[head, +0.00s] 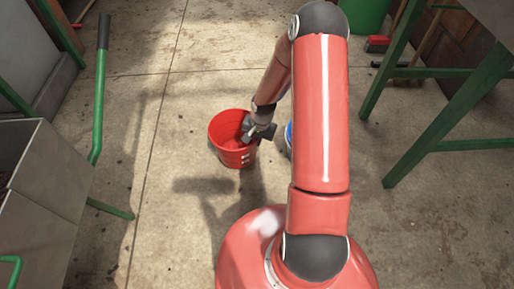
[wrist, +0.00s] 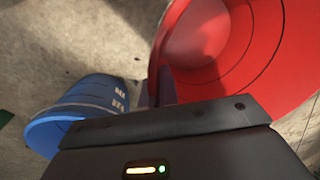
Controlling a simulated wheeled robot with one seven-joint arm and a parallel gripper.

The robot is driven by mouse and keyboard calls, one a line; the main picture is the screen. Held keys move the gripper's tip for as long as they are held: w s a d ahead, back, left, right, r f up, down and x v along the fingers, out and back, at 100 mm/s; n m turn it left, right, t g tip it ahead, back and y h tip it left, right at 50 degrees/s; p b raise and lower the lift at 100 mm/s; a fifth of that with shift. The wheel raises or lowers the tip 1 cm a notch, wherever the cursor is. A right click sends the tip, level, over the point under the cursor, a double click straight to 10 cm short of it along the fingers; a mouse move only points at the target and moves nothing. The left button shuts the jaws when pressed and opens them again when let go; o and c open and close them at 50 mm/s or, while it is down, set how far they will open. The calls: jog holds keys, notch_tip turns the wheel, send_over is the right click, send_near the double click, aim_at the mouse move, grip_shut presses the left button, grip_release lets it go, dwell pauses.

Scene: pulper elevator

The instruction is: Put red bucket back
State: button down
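The red bucket (head: 228,154) stands upright on the concrete floor left of my arm in the head view. My gripper (head: 249,134) is at the right side of its rim. In the wrist view the red bucket (wrist: 183,60) fills the upper right, with its open mouth showing and its wall close against my gripper. A dark finger part shows beside the wall; the fingertips are mostly hidden, so I cannot tell whether they close on the rim. A blue bucket (wrist: 85,100) lies to the left in the wrist view; only a sliver of it (head: 289,136) shows in the head view.
Grey metal bins (head: 45,180) and a green railing (head: 98,110) stand at the left. A table with green legs (head: 455,110) is at the right. A green container (head: 365,14) and a red brush (head: 378,44) are at the back. The floor left of the red bucket is clear.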

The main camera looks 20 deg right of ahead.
jog(key=shift+f+b, duration=0.45)
jog(key=shift+f, duration=1.65)
jog(key=shift+f, duration=0.15)
jog(key=c, duration=1.7)
grip_release()
